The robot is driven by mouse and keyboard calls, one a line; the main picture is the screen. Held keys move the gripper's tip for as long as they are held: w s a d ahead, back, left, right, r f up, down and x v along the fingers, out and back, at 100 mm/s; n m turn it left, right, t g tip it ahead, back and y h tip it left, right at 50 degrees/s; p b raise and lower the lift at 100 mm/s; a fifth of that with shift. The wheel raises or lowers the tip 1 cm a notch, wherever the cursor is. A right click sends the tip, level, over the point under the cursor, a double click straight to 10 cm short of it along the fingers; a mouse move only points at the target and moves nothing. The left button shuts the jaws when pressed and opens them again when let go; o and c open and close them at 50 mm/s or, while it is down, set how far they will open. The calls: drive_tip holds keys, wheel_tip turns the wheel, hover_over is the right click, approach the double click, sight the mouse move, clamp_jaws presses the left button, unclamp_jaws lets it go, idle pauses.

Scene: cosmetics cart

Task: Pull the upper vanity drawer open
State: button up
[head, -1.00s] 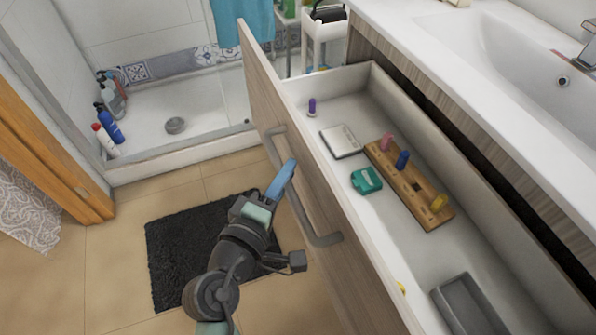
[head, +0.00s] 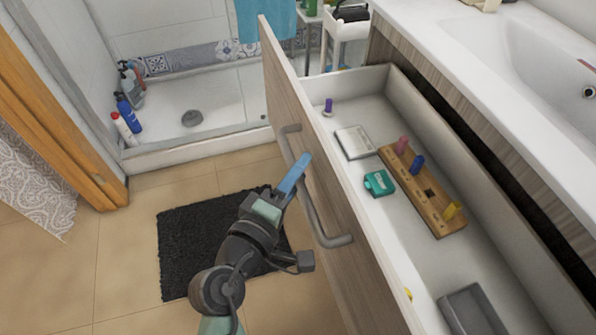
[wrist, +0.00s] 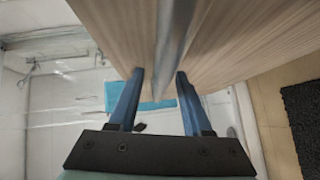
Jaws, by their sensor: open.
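The upper vanity drawer (head: 322,183) stands pulled well out from under the white counter, its inside in view. Its wood front carries a grey bar handle (head: 311,201). My gripper (head: 298,172) is at the upper part of this handle. In the wrist view, the blue fingers of my gripper (wrist: 155,88) are apart, and the handle (wrist: 174,40) runs between or just beyond them; contact with it cannot be told. Inside the drawer lie a wooden block (head: 425,191) with coloured pegs, a white box (head: 355,142), a teal case (head: 379,183) and a purple peg (head: 328,107).
A grey tray (head: 476,310) lies in the drawer's near end. A dark mat (head: 190,250) covers the floor left of the drawer. The shower tray (head: 225,115) with bottles is behind, and a white cart (head: 346,35) stands at the back. Open tiled floor lies to the left.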

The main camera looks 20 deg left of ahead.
drive_tip(key=s+a+r, duration=0.1)
drive_tip(key=s+a, duration=0.1)
drive_tip(key=s, duration=1)
drive_tip(key=shift+s+r, duration=0.3)
drive_tip(key=shift+r, duration=0.1)
drive_tip(key=w+d+r+m+t, duration=0.1)
drive_tip(key=w+d+r+m, duration=0.2)
drive_tip(key=r, duration=0.5)
drive_tip(key=w+d+r+m+t, duration=0.1)
drive_tip(key=w+r+m+t, duration=0.1)
drive_tip(key=w+r+m, duration=0.45)
drive_tip(key=w+d+r+t, duration=0.1)
drive_tip(key=w+d+r, duration=0.2)
drive_tip(key=r, duration=0.6)
drive_tip(key=s+d+r+m+t+y, duration=0.1)
drive_tip(key=s+d+r+m+t, duration=0.25)
drive_tip(key=r, duration=0.85)
drive_tip(key=s+d+r+m+t+y, duration=0.1)
drive_tip(key=s+d+r+m+t, duration=0.2)
drive_tip(key=r, duration=0.8)
wheel_tip(320, 180, up, 23)
drive_tip(key=n+p, duration=0.1)
drive_tip(key=p, duration=2.2)
drive_tip(key=shift+s+t, duration=0.35)
drive_tip(key=shift+s, duration=0.1)
